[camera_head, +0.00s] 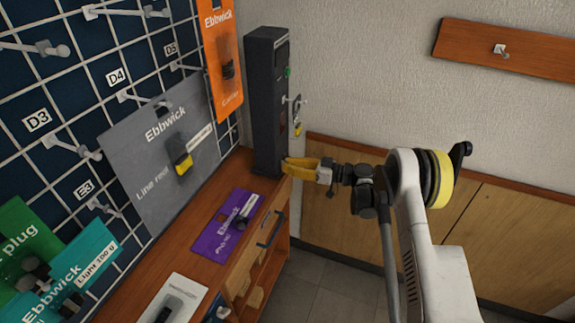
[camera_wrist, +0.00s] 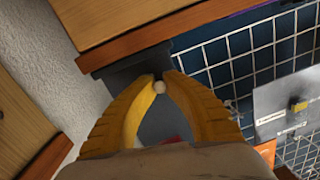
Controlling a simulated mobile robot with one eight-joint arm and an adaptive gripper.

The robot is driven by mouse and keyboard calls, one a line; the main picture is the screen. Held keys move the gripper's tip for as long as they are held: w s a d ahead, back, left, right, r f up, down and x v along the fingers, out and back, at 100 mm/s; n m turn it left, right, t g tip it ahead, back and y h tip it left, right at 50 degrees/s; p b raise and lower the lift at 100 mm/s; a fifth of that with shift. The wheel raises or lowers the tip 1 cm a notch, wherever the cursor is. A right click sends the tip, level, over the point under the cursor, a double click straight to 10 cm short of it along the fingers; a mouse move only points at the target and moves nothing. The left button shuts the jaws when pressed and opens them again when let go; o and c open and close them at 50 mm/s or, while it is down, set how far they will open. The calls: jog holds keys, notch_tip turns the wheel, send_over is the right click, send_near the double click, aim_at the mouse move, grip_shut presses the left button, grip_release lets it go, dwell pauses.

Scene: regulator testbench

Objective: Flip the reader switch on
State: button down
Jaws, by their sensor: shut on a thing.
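The reader looks to be the tall dark grey box (camera_head: 264,110) standing at the far end of the wooden counter. It has a small green part near its top. My gripper (camera_head: 287,166) has yellow fingers and is at the lower front of this box. In the wrist view, the fingertips of my gripper (camera_wrist: 160,80) are closed around a small pale round knob (camera_wrist: 159,87), which looks like the switch's tip. The dark grey box (camera_wrist: 128,73) shows behind the fingers. The rest of the switch is hidden, so its position cannot be told.
A wire grid wall (camera_head: 75,113) with hooks and hanging packages, including an orange one (camera_head: 222,75) and a grey one (camera_head: 135,160), is at left. A purple package (camera_head: 218,238) lies on the counter (camera_head: 192,254). A wooden hook board (camera_head: 515,52) is at upper right.

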jog(key=h+p, duration=0.1)
jog(key=r+h+p, duration=0.1)
jog(key=h, duration=0.1)
jog(key=g+h+p, duration=0.1)
jog(key=shift+s+r+p, duration=0.1)
jog(key=shift+r+p, duration=0.2)
jog(key=shift+p, duration=0.05)
jog(key=shift+r+g+h+p, duration=0.15)
jog(key=shift+g+h+p, duration=0.4)
jog(key=shift+h, duration=0.6)
jog(key=shift+r+g+h+p, duration=0.15)
jog(key=shift+g+h+p, duration=0.2)
jog(key=shift+h+p, duration=0.6)
jog(key=shift+h, duration=0.3)
jog(key=c, duration=1.5)
grip_release()
jog(key=shift+m, duration=0.3)
jog(key=shift+o, duration=0.2)
jog(key=v, duration=1.2)
